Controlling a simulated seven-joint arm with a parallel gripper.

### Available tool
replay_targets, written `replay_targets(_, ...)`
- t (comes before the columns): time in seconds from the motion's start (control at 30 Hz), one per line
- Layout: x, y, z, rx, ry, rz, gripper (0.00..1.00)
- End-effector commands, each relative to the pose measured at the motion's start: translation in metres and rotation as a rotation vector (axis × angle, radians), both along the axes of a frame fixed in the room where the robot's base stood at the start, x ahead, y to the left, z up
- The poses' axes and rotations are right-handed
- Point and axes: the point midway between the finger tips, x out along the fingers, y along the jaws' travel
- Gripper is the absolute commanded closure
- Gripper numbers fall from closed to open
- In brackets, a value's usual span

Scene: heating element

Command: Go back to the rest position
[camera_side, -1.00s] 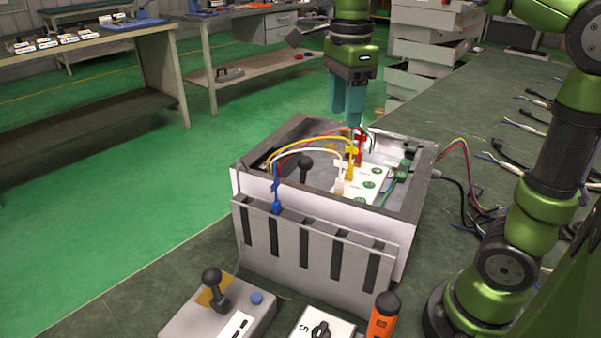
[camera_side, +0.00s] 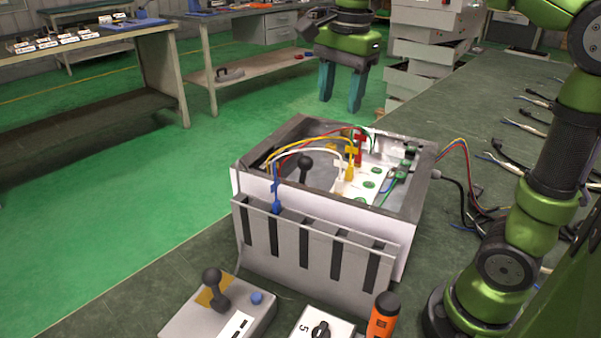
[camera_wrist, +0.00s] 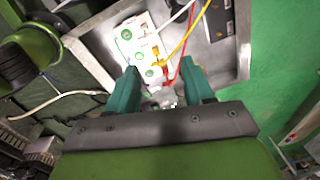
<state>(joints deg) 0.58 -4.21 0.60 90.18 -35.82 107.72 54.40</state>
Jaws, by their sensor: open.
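My gripper (camera_side: 340,88) is open and empty, with its two teal fingers spread apart. In the side view it hangs above and behind the open grey box (camera_side: 417,183), clear of it. In the wrist view the gripper (camera_wrist: 161,88) shows both fingertips with the white terminal block (camera_wrist: 133,42) beyond them. Inside the box are a red connector (camera_side: 358,150), a yellow connector (camera_side: 350,168) and a white connector (camera_side: 339,186), with wires on them, at the white block. A blue connector (camera_side: 276,206) sits at the slotted rack on the box's front.
The grey slotted rack (camera_side: 319,262) stands against the box front. A lever box (camera_side: 190,320), a dial box (camera_side: 318,330) and an orange-handled tool (camera_side: 383,316) are in front. Loose cables (camera_side: 525,125) lie on the bench at right. The space around my gripper is free.

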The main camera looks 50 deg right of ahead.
Motion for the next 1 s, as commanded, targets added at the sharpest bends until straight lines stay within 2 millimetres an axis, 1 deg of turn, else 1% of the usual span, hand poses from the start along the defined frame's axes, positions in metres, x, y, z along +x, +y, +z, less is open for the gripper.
replay_targets(0.03, -0.007, 0.003, -0.013, -0.009, -0.040, 0.185, 0.48)
replay_targets(0.07, -0.011, 0.005, -0.020, -0.017, -0.071, 0.300, 0.48)
replay_targets(0.1, -0.016, 0.008, -0.030, -0.031, -0.120, 0.449, 0.48)
replay_targets(0.2, -0.033, 0.018, -0.053, -0.080, -0.247, 0.763, 0.48)
replay_targets(0.3, -0.051, 0.026, -0.075, -0.149, -0.370, 0.990, 0.48)
replay_targets(0.4, -0.069, 0.032, -0.093, -0.215, -0.468, 1.120, 0.48)
replay_targets(0.5, -0.085, 0.036, -0.105, -0.242, -0.528, 1.154, 0.48)
replay_targets(0.6, -0.094, 0.038, -0.108, -0.241, -0.546, 1.145, 0.48)
replay_targets(0.7, -0.095, 0.038, -0.103, -0.251, -0.561, 1.143, 0.48)
replay_targets(1.0, -0.095, 0.037, -0.103, -0.251, -0.559, 1.142, 0.48)
